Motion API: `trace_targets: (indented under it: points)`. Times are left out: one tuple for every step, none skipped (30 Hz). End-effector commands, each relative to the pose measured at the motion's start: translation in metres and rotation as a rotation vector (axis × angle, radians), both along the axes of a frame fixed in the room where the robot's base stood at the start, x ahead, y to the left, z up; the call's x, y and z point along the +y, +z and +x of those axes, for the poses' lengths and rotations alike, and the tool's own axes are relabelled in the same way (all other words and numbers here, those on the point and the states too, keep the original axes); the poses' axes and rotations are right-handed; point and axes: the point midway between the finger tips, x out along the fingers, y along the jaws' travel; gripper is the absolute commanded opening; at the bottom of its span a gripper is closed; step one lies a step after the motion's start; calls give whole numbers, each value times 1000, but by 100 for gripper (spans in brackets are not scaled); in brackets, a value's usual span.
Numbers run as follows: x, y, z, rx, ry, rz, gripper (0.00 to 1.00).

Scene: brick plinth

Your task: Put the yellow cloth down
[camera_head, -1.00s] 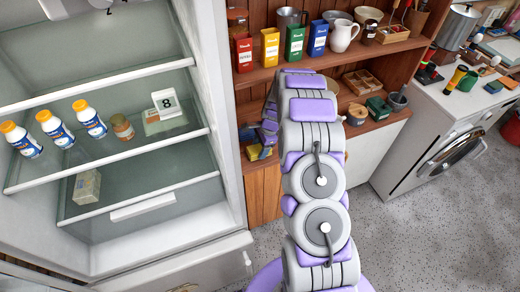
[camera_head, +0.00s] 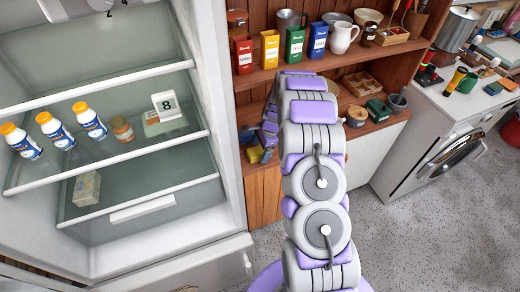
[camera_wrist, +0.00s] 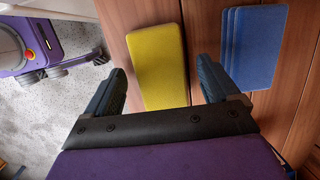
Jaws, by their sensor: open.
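The yellow cloth (camera_wrist: 157,42) is a flat, rounded rectangle lying on the wooden surface in the wrist view. My gripper (camera_wrist: 162,66) is open, with one dark finger left of the cloth's near part and the other to its right. The fingers are apart from the cloth, and nothing is held between them. In the head view the yellow cloth (camera_head: 254,154) is a small patch left of my arm, on a low wooden shelf. My gripper is mostly hidden behind my arm there.
A blue cloth stack (camera_wrist: 252,47) lies right of the yellow cloth. An open fridge (camera_head: 120,210) with bottles stands on the left. Shelves with coloured tins (camera_head: 295,42) rise above, and a washing machine (camera_head: 450,150) stands on the right.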

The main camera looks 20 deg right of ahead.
Motion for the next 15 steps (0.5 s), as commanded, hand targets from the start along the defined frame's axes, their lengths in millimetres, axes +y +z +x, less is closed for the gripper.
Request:
trace_targets:
  points:
    - [-2,6,0,-2,-1,-1,89]
    - [-2,10,0,-2,-1,-1,89]
    - [-4,15,-1,-3,-2,-1,89]
    - [-5,19,-1,-3,-2,-1,89]
    - [-6,24,-1,-4,-2,-2,89]
    - [-8,32,-1,-5,-2,-2,89]
    - [-9,37,-2,-5,-4,-2,89]
    - [-11,44,-2,-6,-4,-2,89]
    - [-13,52,-3,-6,-3,-2,89]
    - [-14,58,-4,-5,-2,-1,89]
    - [-15,64,-4,-4,-2,-1,89]
    - [-17,72,-5,-3,-1,-1,89]
    - [-19,78,-6,-3,-1,-1,89]
    - [-20,83,-6,-3,-1,-1,89]
    - [-22,90,-7,-4,-2,-1,89]
